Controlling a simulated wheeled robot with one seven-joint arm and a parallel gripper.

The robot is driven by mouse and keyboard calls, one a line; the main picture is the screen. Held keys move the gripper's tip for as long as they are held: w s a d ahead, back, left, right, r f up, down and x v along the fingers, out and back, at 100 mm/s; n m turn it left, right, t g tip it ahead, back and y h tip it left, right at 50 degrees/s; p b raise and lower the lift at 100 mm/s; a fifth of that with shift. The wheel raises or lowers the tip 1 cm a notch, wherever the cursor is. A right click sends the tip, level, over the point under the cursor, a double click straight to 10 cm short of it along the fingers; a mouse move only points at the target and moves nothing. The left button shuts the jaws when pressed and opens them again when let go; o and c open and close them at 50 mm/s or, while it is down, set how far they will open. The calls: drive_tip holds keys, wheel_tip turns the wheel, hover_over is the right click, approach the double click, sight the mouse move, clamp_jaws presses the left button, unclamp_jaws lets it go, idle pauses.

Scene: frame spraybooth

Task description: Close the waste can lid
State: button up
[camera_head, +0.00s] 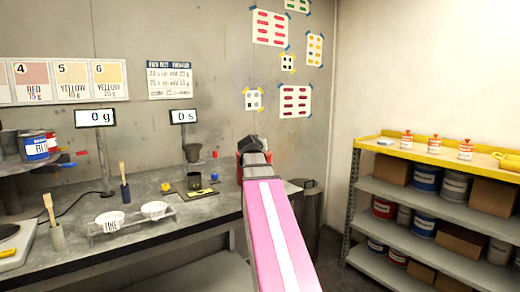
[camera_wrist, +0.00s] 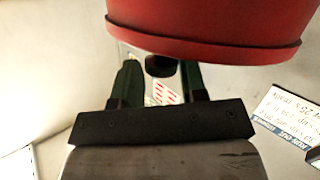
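A red rounded thing (camera_wrist: 205,25), probably the waste can or its lid, fills the top of the wrist view with its rim toward my gripper. In the head view only slivers of red (camera_head: 240,166) show behind my wrist at the bench's right end. My gripper (camera_wrist: 160,75) has its two dark green fingers apart, their tips close to the red rim. A small dark knob-like part (camera_wrist: 160,66) shows between the fingers, with gaps on both sides. I cannot tell whether they touch. The lid's angle is hidden.
A dark grey bin (camera_head: 311,215) stands between the bench and the shelf rack (camera_head: 405,190). The grey bench (camera_head: 150,228) holds white bowls (camera_head: 110,220), brush cups and a black-yellow scale-like item (camera_head: 196,190). Posters hang on the wall behind.

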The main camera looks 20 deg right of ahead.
drive_tip(key=v, duration=1)
drive_tip(key=shift+s+a, duration=0.15)
drive_tip(key=shift+s, duration=0.25)
